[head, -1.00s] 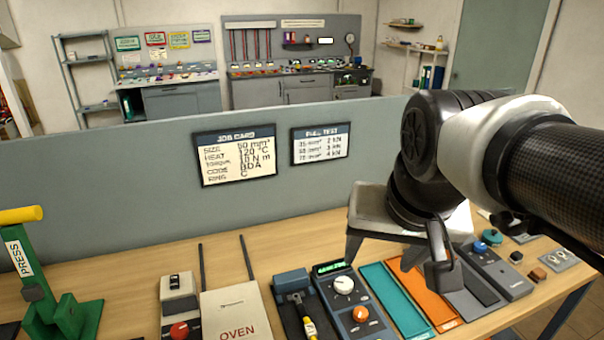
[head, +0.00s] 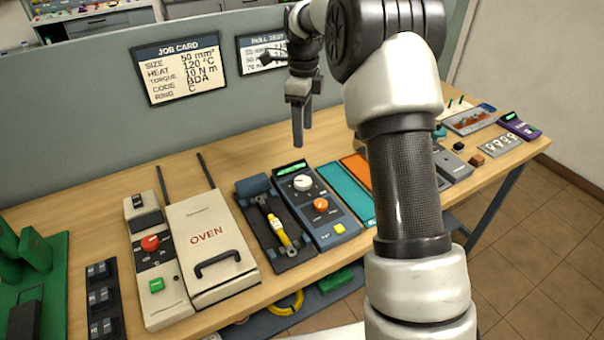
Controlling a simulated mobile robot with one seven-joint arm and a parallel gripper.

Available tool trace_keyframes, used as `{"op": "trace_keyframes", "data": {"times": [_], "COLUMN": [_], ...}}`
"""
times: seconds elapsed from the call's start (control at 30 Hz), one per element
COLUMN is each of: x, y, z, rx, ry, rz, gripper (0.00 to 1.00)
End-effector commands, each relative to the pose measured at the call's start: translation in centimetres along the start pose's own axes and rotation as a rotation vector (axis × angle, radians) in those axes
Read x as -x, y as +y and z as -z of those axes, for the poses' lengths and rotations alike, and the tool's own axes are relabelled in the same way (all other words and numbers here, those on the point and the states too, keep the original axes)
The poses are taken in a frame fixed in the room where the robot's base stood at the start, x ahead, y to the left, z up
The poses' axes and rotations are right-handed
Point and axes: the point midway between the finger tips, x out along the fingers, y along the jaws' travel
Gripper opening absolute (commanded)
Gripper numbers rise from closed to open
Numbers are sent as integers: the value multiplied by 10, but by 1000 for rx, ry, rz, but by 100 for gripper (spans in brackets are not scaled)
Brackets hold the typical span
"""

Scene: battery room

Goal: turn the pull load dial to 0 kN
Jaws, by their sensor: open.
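A dark blue control box (head: 335,222) lies on the bench in the middle of the head view. It has a lit green display (head: 291,168), a white dial (head: 302,183), an orange knob (head: 320,204) and a yellow button (head: 339,228). The lettering is too small to read, so I cannot tell which of the two is the pull load dial or its setting. My gripper (head: 302,130) points down, open and empty, above the back of the bench. In the picture it is just above the box, apart from it and touching nothing.
A black cradle with a yellow-banded tool (head: 277,228) sits left of the box, then a white oven (head: 208,242) with a red-knob controller (head: 151,245). Teal (head: 346,193) and orange mats are right, partly behind my arm. A job card (head: 181,68) hangs on the partition.

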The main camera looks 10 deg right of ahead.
Motion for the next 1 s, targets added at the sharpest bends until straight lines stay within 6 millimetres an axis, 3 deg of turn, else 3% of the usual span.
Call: {"op": "trace_keyframes", "data": {"times": [0.17,0.7,1.0], "x": [-25,-139,-168], "y": [1,1,0], "z": [1,1,0], "rx": [0,1,3], "ry": [2,1,0], "rz": [-4,-3,0], "gripper": [58,58,58]}}
